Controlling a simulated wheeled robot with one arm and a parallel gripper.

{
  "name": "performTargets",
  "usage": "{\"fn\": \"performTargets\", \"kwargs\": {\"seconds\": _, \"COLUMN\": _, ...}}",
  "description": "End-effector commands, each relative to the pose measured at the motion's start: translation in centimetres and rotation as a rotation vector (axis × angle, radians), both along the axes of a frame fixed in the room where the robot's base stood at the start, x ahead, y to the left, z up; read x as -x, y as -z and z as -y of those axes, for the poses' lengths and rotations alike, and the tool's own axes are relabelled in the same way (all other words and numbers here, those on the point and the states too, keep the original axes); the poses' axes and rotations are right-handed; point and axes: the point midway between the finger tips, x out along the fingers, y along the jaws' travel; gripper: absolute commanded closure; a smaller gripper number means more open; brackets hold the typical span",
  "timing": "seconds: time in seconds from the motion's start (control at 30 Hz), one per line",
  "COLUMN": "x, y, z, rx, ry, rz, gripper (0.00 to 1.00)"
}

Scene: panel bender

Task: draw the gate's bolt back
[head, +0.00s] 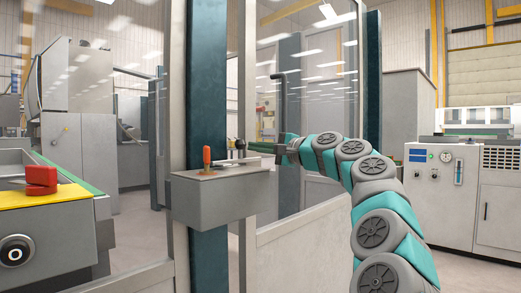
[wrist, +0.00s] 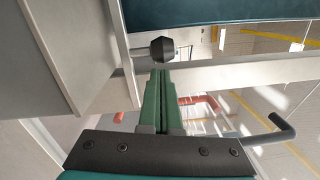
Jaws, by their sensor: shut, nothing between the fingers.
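The bolt shows in the wrist view as a pale rod with a black knob (wrist: 163,50) at its end, beside the pale metal plate. In the head view the small dark bolt knob (head: 240,144) appears above the grey box (head: 222,198) on the teal post. My gripper (wrist: 160,73) has its green fingers together and empty, with the tips just short of the knob. Whether they touch it I cannot tell. In the head view my gripper (head: 256,146) reaches in from the right, over the box's right end.
An orange upright handle (head: 207,157) stands on the box. The gate's dark bar handle (head: 283,90) rises behind my gripper; it also shows in the wrist view (wrist: 268,132). A red button on a yellow panel (head: 41,177) is at left. A grey cabinet (head: 459,190) stands right.

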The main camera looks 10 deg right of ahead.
Motion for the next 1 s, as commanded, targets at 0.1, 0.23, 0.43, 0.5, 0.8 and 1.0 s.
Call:
{"fn": "performTargets", "kwargs": {"seconds": 0.1, "x": 0.0, "y": 0.0, "z": 0.0, "rx": 0.000, "ry": 0.000, "rz": 0.000, "gripper": 1.00}}
{"fn": "performTargets", "kwargs": {"seconds": 0.23, "x": 0.0, "y": 0.0, "z": 0.0, "rx": 0.000, "ry": 0.000, "rz": 0.000, "gripper": 1.00}}
{"fn": "performTargets", "kwargs": {"seconds": 0.43, "x": 0.2, "y": 0.0, "z": -0.3, "rx": -0.002, "ry": -0.002, "rz": -0.001, "gripper": 1.00}}
{"fn": "performTargets", "kwargs": {"seconds": 0.5, "x": 0.6, "y": 0.0, "z": -0.8, "rx": -0.003, "ry": -0.003, "rz": -0.001, "gripper": 1.00}}
{"fn": "performTargets", "kwargs": {"seconds": 0.8, "x": 2.6, "y": 0.0, "z": -3.6, "rx": -0.003, "ry": -0.005, "rz": -0.001, "gripper": 1.00}}
{"fn": "performTargets", "kwargs": {"seconds": 1.0, "x": 3.9, "y": -0.1, "z": -5.3, "rx": -0.002, "ry": -0.003, "rz": -0.001, "gripper": 1.00}}
